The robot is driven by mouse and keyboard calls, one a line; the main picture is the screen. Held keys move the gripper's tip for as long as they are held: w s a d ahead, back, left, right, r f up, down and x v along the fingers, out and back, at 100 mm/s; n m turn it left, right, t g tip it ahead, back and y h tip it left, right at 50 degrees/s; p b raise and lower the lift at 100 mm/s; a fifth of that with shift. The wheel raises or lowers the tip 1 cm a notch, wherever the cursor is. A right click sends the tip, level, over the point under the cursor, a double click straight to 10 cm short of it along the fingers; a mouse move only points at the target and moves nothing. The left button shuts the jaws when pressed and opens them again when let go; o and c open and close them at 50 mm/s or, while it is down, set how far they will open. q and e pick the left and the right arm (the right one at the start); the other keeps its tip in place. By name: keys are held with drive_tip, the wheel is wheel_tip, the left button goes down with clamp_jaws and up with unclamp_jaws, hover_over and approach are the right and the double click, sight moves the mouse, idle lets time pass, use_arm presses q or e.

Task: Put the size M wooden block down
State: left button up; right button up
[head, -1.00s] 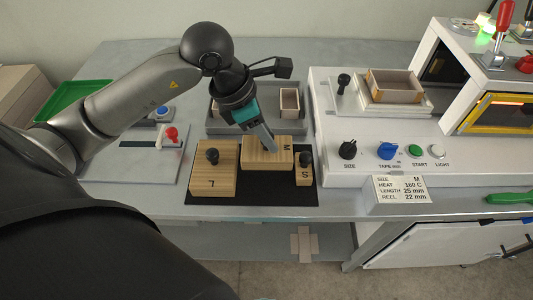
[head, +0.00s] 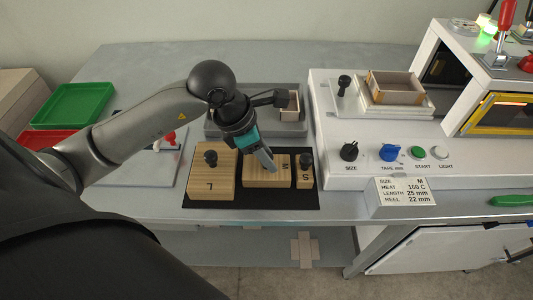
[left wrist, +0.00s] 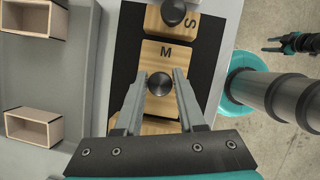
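The size M wooden block (head: 256,180) is a pale block with an M on top and a dark round knob. It sits over the black mat (head: 245,200), between the L block (head: 212,180) and the small S block (head: 304,181). My left gripper (head: 269,167) is over it from above. In the left wrist view my left gripper's two fingers (left wrist: 160,78) flank the knob (left wrist: 160,84) closely on both sides, seeming to hold it. The M letter shows just beyond. My right gripper (left wrist: 272,45) is small at the right of that view, fingers apart, empty.
A grey tray (head: 240,128) with small open wooden boxes lies behind the mat. The white machine (head: 330,165) with knobs and a size card (head: 405,191) stands to the right. Green (head: 72,104) and red (head: 50,138) trays are at the left.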

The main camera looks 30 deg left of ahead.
sight(249, 170)
use_arm(q)
drive_tip(key=o, duration=0.4)
drive_tip(key=shift+c, duration=0.2)
use_arm(e)
drive_tip(key=shift+d, duration=0.15)
use_arm(q)
drive_tip(key=shift+r, duration=0.1)
use_arm(e)
drive_tip(key=shift+w+r, duration=0.1)
use_arm(q)
drive_tip(key=shift+r, duration=0.25)
drive_tip(key=p+v, duration=0.2)
drive_tip(key=v, duration=0.9)
drive_tip(key=shift+s+a+r, duration=0.2)
drive_tip(key=shift+r, duration=0.05)
use_arm(e)
drive_tip(key=shift+g, duration=0.3)
drive_tip(key=s+a+r, duration=0.2)
drive_tip(key=s, duration=0.1)
drive_tip(key=shift+w, duration=0.1)
